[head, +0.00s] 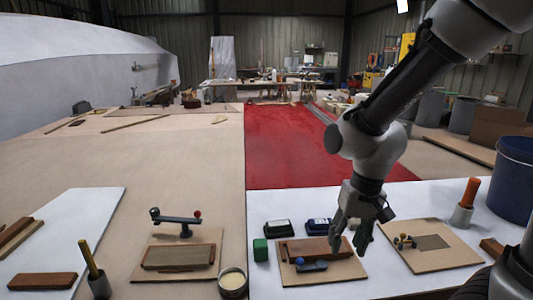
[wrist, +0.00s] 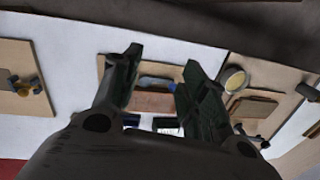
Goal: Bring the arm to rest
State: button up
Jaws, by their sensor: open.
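My gripper (head: 348,246) hangs from my arm, pointing down over the right-hand white table. Its two fingers are spread with nothing between them. In the wrist view my gripper (wrist: 162,60) also shows open, its dark fingers apart above a board. In the head view, that board (head: 345,278) carries a brown wooden block (head: 305,249) and a small dark piece (head: 313,267) with a blue knob. The fingers overlap the right end of the block in the picture; I cannot tell whether they touch it.
A green cube (head: 260,249), a dark green box (head: 278,228) and a blue box (head: 318,226) stand nearby. A round tin (head: 232,283) is left. Right are another board (head: 450,258), an orange-handled tool (head: 469,190) in a cup and a blue bucket (head: 512,180).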

jog(key=s+d+r+t, duration=0.2)
jog(key=s+d+r, duration=0.1)
jog(key=d+r, duration=0.5)
jog(key=s+d+r+t+h, duration=0.1)
jog(key=s+d+r+t, duration=0.1)
jog(key=s+d+r, duration=0.2)
jog(key=d+r, duration=0.3)
jog(key=d, duration=0.1)
jog(key=shift+d+r+t+h, duration=0.3)
jog(key=shift+d+r, duration=0.05)
jog(key=shift+d, duration=0.05)
